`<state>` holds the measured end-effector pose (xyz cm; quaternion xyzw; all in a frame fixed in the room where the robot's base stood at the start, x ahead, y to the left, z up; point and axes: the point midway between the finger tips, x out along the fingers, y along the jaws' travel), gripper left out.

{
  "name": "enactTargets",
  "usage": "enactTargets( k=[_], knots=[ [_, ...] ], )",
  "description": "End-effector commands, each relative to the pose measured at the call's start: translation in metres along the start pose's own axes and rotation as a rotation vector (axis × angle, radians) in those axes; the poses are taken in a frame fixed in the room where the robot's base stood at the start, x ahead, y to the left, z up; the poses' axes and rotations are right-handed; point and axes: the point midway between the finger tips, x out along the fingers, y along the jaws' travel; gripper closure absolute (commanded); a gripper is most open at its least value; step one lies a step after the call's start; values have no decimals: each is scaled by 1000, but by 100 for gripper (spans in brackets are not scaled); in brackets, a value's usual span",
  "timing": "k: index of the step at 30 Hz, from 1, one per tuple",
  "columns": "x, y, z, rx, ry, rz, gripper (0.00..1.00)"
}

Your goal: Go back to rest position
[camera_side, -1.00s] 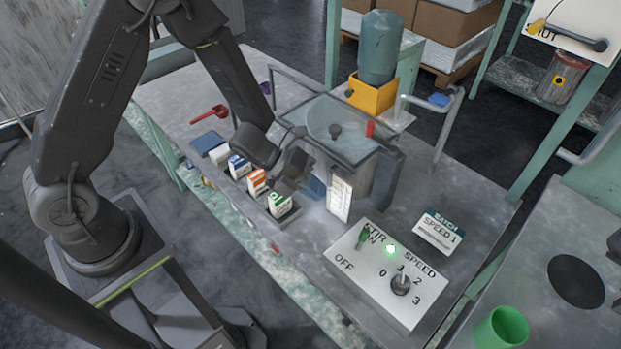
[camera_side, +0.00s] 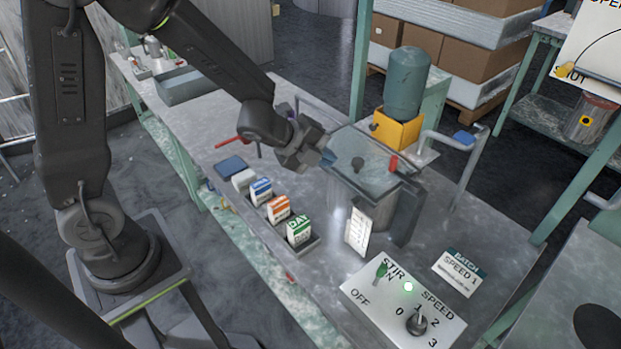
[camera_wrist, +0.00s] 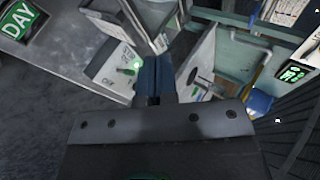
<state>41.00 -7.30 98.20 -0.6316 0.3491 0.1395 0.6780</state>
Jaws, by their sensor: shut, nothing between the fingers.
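My gripper (camera_side: 327,157) is shut and empty. In the side view it is raised above the bench, beside the left rim of the glass-lidded vat (camera_side: 372,160). I cannot tell from this view whether it touches the rim. In the wrist view my blue fingers (camera_wrist: 155,78) are together with nothing between them. Past them the wrist view shows the switch box (camera_wrist: 118,65) with a lit green light.
A row of small cartons (camera_side: 278,209) stands on the bench left of the vat. The stir control box (camera_side: 385,315) has a lit green light, and a batch card (camera_side: 458,270) lies near it. A yellow-based green tank (camera_side: 404,85) stands behind the vat. Pipes flank the vat.

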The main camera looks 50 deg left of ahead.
Motion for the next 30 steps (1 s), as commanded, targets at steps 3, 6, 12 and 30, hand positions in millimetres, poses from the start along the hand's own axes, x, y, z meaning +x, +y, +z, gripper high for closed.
enactTargets(
  k=[3, 6, 12, 30],
  knots=[
    [-47, -23, 18, -291, -188, -24, 100],
    [-88, -28, 26, -559, -308, -37, 100],
    [-166, -14, 14, -1116, -448, -32, 100],
    [-246, 28, -44, -1760, -472, 115, 100]
  ],
)
